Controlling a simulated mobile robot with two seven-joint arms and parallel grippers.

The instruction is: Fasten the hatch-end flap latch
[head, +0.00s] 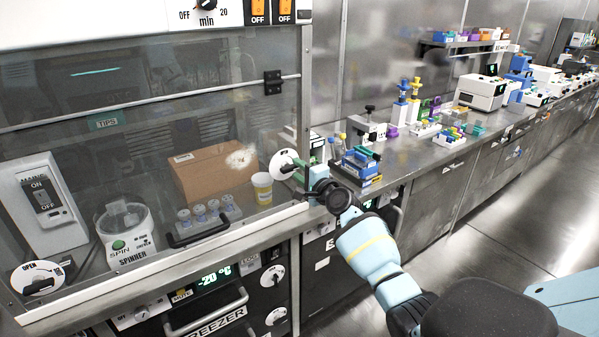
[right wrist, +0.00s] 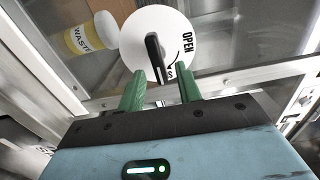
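A round white latch dial (head: 284,164) with a black handle is at the right end of the clear front panel. In the right wrist view the dial (right wrist: 182,38) shows the word OPEN at its right; another label is mostly hidden by a finger. My right gripper (right wrist: 161,80) is at this dial. Its green fingers are apart, on either side of the lower end of the black handle (right wrist: 154,52), with gaps visible. In the head view the right gripper (head: 302,172) partly covers the dial. A second dial (head: 38,278), marked OPEN, is at the panel's left end. My left gripper is out of view.
Behind the panel are a spinner (head: 126,232), a cardboard box (head: 214,172) and a yellow-white waste cup (head: 262,190). A freezer (head: 215,300) is below. Blue racks (head: 358,163) stand on the counter close to my right gripper. Floor at the right is clear.

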